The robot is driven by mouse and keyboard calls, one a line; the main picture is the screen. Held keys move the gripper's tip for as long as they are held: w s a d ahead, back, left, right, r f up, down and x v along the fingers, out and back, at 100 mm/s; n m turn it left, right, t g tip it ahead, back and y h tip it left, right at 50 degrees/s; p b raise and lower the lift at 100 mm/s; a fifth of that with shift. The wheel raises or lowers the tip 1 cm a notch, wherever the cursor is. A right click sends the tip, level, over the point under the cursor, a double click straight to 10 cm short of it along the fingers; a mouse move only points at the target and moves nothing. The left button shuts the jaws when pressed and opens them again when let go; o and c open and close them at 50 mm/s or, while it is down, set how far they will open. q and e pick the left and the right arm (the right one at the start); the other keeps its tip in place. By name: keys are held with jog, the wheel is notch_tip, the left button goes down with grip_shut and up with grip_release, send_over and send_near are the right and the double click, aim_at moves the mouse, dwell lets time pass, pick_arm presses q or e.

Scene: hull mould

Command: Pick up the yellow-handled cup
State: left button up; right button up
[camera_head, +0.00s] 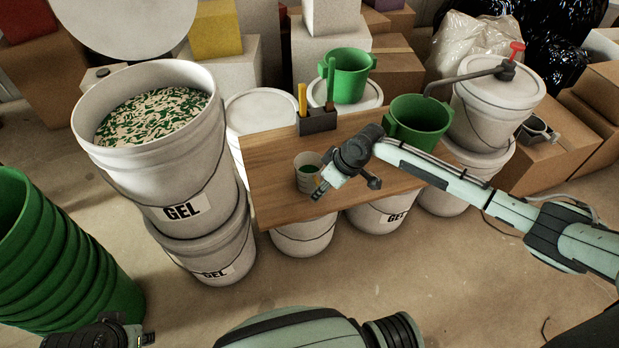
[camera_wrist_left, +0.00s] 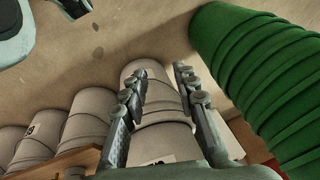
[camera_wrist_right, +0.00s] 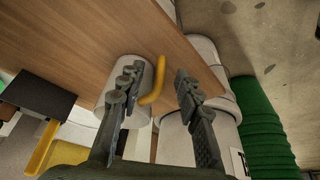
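The white cup (camera_head: 307,167) stands on the wooden board near its front edge, with green inside. Its yellow handle (camera_wrist_right: 158,82) shows clearly in the right wrist view, at the side of the cup (camera_wrist_right: 112,91). My right gripper (camera_wrist_right: 158,73) is open. One finger overlaps the cup in that view, and the handle appears between the two fingers; I cannot tell whether they touch it. In the head view my right gripper (camera_head: 346,187) is beside the cup and partly hides it. My left gripper (camera_wrist_left: 160,78) is open and empty, away from the board.
The wooden board (camera_head: 270,195) rests on white buckets. On it stand a dark holder (camera_head: 318,121) with upright handles and a green bucket (camera_head: 417,122). A gel bucket (camera_head: 175,185) stands left of the board. Stacked green buckets (camera_head: 55,260) stand at the far left.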

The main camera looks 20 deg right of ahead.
jog(key=x, duration=0.2)
jog(key=shift+w+f, duration=0.1)
jog(key=shift+f, duration=0.25)
jog(key=shift+a+f, duration=0.15)
jog(key=shift+f, duration=0.05)
grip_shut()
pick_arm(q)
jog(key=shift+s+a+r, duration=0.2)
jog(key=shift+s+r, duration=0.1)
jog(key=shift+r, duration=0.45)
